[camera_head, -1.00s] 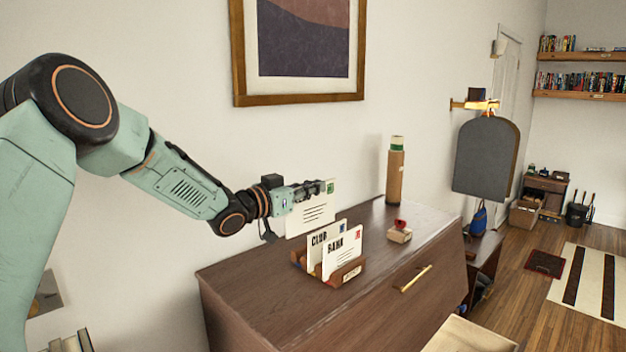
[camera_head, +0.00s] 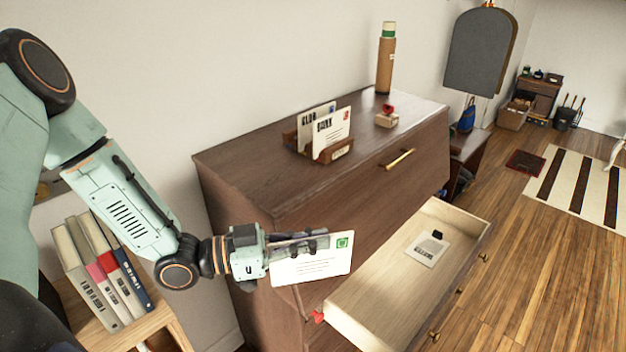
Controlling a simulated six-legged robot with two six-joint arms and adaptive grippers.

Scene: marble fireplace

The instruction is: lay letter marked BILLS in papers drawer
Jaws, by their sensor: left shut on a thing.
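My left gripper (camera_head: 318,240) is shut on a white letter (camera_head: 312,264) with a green stamp and lines of writing. No BILLS mark can be read on the side I see. The letter is held in front of the dark wooden cabinet, at the left edge of an open drawer (camera_head: 368,318). The drawer is pulled out, with pale wood inside. A white paper with a dark mark (camera_head: 427,249) lies on its floor. I cannot read a drawer label. My right gripper is not in view.
A wooden rack (camera_head: 341,151) with two letters (camera_head: 331,132) stands on the cabinet top (camera_head: 250,165). A stamp block (camera_head: 387,117) and a cork-coloured tube (camera_head: 385,65) stand behind it. Books (camera_head: 103,272) stand at the lower left.

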